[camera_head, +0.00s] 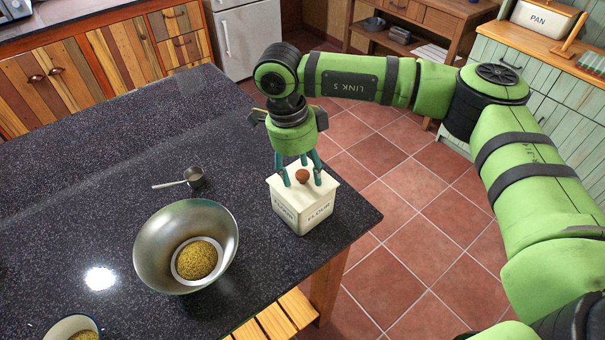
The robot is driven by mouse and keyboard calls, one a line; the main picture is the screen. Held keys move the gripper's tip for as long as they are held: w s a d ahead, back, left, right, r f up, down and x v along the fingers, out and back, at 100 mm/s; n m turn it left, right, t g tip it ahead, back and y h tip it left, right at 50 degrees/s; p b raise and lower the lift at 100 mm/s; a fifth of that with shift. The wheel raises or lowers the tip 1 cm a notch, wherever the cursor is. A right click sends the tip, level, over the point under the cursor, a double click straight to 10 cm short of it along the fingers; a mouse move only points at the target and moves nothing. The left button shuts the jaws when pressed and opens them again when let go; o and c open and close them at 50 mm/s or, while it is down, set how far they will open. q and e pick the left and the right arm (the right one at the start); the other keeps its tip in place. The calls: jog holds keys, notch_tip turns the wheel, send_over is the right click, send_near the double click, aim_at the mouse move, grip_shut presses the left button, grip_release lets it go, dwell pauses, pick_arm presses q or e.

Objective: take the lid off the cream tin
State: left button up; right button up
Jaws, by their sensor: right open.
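The cream tin (303,216) stands upright on the dark speckled counter, near its right corner. It is square, with dark lettering on its sides that looks like "FLOUR". Its cream lid (284,188) sits on top and has a round brown knob (302,175). My right gripper (301,180) points down from above, its teal fingers open and spread around the knob. I cannot tell whether the fingers touch the knob or lid. My left gripper is not in view.
A metal bowl (150,243) with a smaller white-rimmed bowl of yellow-brown grains (198,260) stands left of the tin. A metal measuring cup (194,176) lies behind it. Another bowl (73,322) is at the bottom left. The counter's right edge (360,232) is close to the tin.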

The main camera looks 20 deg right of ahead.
jog(key=shift+s+f, duration=0.1)
grip_shut()
dwell(0.3)
